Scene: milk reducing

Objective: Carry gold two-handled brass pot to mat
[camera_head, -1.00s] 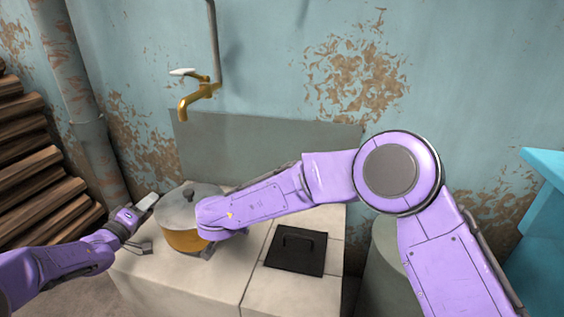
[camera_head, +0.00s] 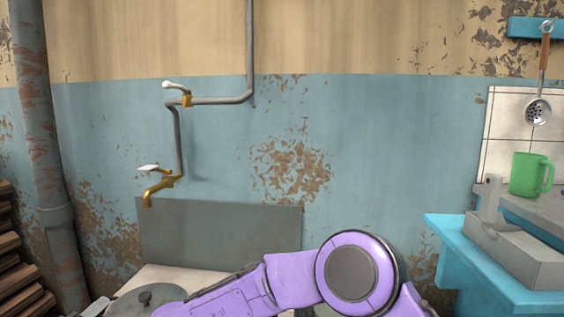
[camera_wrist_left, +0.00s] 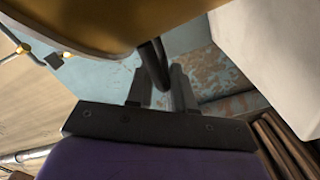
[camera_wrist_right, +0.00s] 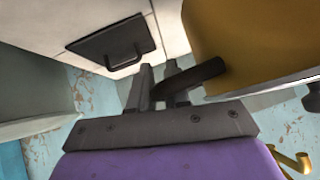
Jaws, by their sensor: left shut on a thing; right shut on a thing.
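The gold pot shows in the left wrist view (camera_wrist_left: 120,18) and the right wrist view (camera_wrist_right: 245,45) as a smooth brass wall with dark side handles. In the head view only its grey lid (camera_head: 143,300) with a dark knob shows at the bottom edge. My left gripper (camera_wrist_left: 163,85) is shut on one dark handle (camera_wrist_left: 153,62). My right gripper (camera_wrist_right: 160,85) is shut on the other handle (camera_wrist_right: 195,77). In the head view my right arm crosses in front of the pot, and both fingertips are out of sight. I cannot make out a mat.
A grey backsplash (camera_head: 220,237) and a brass tap (camera_head: 158,188) are behind the pot. A blue counter (camera_head: 470,260) with a green mug (camera_head: 530,174) stands at the right.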

